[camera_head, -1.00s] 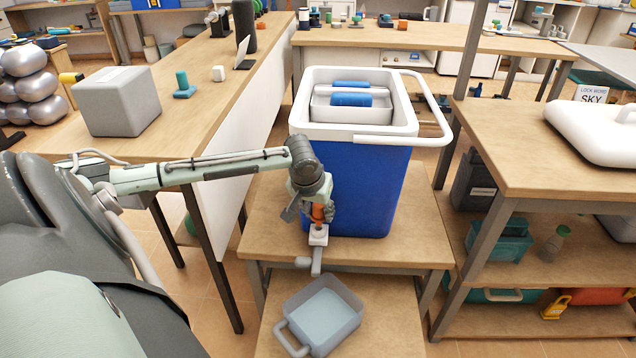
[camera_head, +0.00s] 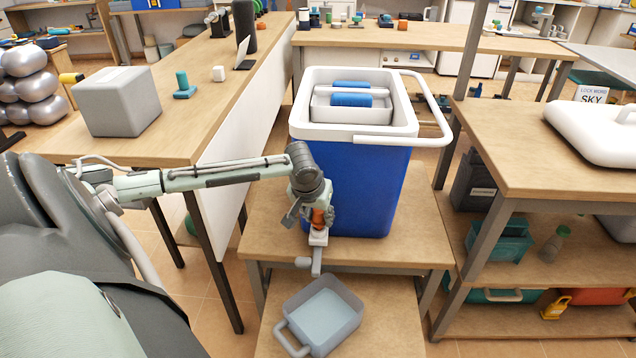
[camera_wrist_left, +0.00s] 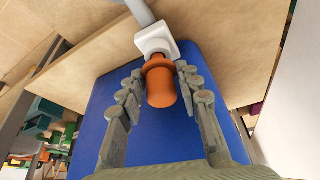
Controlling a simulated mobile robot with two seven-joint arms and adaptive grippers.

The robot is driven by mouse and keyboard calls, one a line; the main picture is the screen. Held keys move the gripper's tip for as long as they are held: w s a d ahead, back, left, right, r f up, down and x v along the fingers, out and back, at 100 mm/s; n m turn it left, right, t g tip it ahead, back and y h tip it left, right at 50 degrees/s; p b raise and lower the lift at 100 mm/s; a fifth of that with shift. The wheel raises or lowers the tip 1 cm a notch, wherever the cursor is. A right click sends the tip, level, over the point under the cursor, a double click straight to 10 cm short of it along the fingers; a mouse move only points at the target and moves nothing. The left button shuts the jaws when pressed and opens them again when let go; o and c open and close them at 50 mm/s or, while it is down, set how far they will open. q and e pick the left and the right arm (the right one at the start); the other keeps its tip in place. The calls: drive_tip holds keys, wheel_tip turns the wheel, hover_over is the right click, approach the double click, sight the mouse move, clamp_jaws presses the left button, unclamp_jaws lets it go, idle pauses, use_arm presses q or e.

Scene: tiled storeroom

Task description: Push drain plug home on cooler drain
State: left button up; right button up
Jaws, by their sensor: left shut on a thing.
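The blue cooler (camera_head: 375,185) with a white rim stands on a low wooden stand. Its drain, a white block (camera_head: 318,238) with a grey spout, sits low on the near side; it also shows in the left wrist view (camera_wrist_left: 155,38). The orange drain plug (camera_wrist_left: 161,86) lies against the white block, its flange end toward it; how deep it sits is hidden. My left gripper (camera_wrist_left: 160,72) is shut on the plug, one finger on each side. In the head view the gripper (camera_head: 318,220) partly covers the plug. My right gripper is out of view.
A grey tub (camera_head: 290,301) with pale liquid stands on a lower step below the spout. A wooden workbench (camera_head: 150,148) is at left, with a grey box (camera_head: 117,100). A shelf unit (camera_head: 500,160) stands close at right. The cooler's lid is off and its handle hangs right.

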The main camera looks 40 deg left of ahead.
use_arm(q)
drive_tip(key=shift+f, duration=0.85)
drive_tip(key=o, duration=1.2)
drive_tip(key=v, duration=1.2)
